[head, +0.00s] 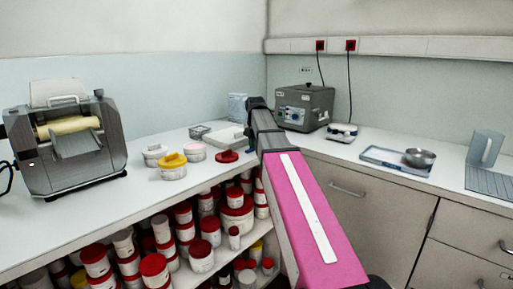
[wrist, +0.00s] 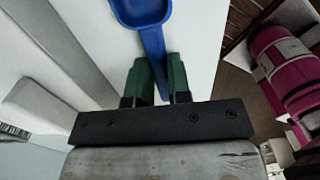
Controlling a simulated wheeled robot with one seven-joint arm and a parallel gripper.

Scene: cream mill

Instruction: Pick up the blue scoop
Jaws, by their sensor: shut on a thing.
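The blue scoop (wrist: 142,13) is at the top of the wrist view, its bowl cut off by the picture edge. Its handle runs down between the two green fingers of my gripper (wrist: 158,68), which are shut on it. A white surface lies behind the scoop. I cannot tell whether the scoop touches it. In the head view my arm reaches over the counter corner and largely hides the gripper and scoop.
The white counter (head: 120,203) holds a roller mill (head: 67,148), a yellow-lidded tub (head: 173,168), other tubs, a red lid (head: 227,157) and a white tray (head: 226,139). A grey device (head: 305,108) stands behind my arm. A blue-rimmed tray (head: 380,158) with a metal bowl (head: 419,158) is right.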

